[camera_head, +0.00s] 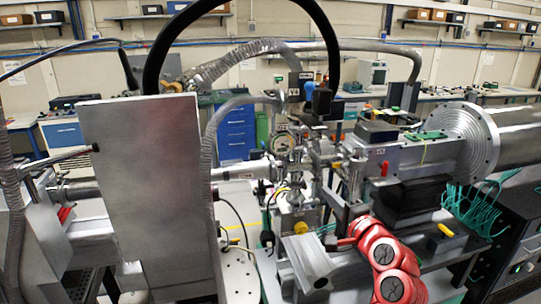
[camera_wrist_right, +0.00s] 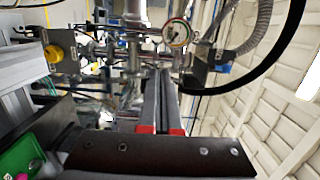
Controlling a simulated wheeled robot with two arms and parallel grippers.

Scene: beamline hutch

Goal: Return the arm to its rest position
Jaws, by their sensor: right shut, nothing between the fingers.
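My right arm (camera_head: 385,262), with red rounded links, rises from the lower right in the head view. Its gripper (camera_head: 330,243) shows small and dark at the left end of the arm, in front of the beamline parts. In the right wrist view the two long grey fingers of this gripper (camera_wrist_right: 161,75) lie side by side, shut and empty, with red pieces at their bases. Beyond them is a round dial gauge (camera_wrist_right: 176,33), which also shows in the head view (camera_head: 283,142). My left gripper is not in view.
A large grey metal box (camera_head: 150,190) stands at the left. The instrument assembly (camera_head: 300,180) crowds the middle. A flanged cylinder (camera_head: 465,143) and a black block (camera_head: 408,197) are at the right, near loose green cables (camera_head: 478,207). A thick black hose (camera_head: 160,50) arches overhead.

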